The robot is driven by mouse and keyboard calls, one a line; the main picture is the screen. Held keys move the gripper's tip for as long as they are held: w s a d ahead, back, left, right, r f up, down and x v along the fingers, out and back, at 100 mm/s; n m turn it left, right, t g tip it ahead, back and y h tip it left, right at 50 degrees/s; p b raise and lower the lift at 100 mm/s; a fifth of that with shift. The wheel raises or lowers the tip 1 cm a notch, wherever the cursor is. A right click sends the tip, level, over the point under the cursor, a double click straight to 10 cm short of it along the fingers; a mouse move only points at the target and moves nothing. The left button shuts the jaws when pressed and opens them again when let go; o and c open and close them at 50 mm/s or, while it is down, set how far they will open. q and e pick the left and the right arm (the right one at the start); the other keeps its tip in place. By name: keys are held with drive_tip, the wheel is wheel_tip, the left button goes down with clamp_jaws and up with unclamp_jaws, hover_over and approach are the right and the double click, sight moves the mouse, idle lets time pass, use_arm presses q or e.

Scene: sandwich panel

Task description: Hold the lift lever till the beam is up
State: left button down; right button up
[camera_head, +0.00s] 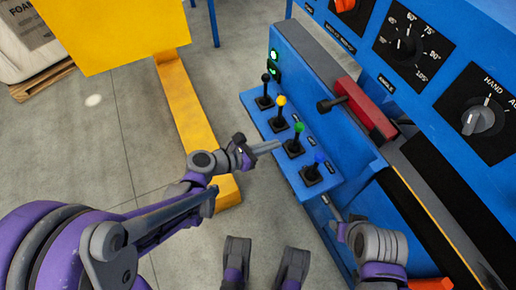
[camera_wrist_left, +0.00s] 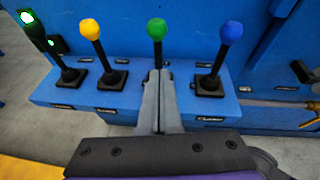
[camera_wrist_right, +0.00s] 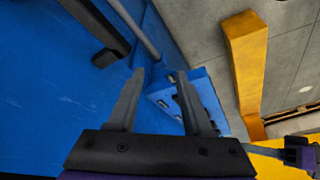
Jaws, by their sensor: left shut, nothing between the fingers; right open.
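A blue shelf (camera_head: 252,100) carries a row of levers with black (camera_head: 265,78), yellow (camera_head: 281,101), green (camera_head: 299,128) and blue (camera_head: 318,158) knobs. Their labels are too small to read, so I cannot tell which is the lift lever. My left gripper (camera_head: 279,145) is shut and empty, its tips at the green-knob lever. In the left wrist view its fingers (camera_wrist_left: 158,76) cover the lower stem of the green-knob lever (camera_wrist_left: 156,30); contact is unclear. My right gripper (camera_wrist_right: 155,75) is open and empty, beside the blue panel. I cannot tell which part is the beam.
A yellow frame (camera_head: 115,30) with a yellow floor bar (camera_head: 185,95) stands left of the shelf. A red bar (camera_head: 366,108) with a black handle and a control panel with dials (camera_head: 480,118) lie to the right. Two green lamps (camera_head: 274,55) glow. Grey floor is open at left.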

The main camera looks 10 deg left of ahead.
sight(297, 132)
use_arm(q)
drive_tip(key=shift+w+d+r, duration=0.3)
drive_tip(key=shift+w+d, duration=0.6)
drive_tip(key=shift+w+d+r, duration=0.3)
drive_tip(key=shift+w+d, duration=0.6)
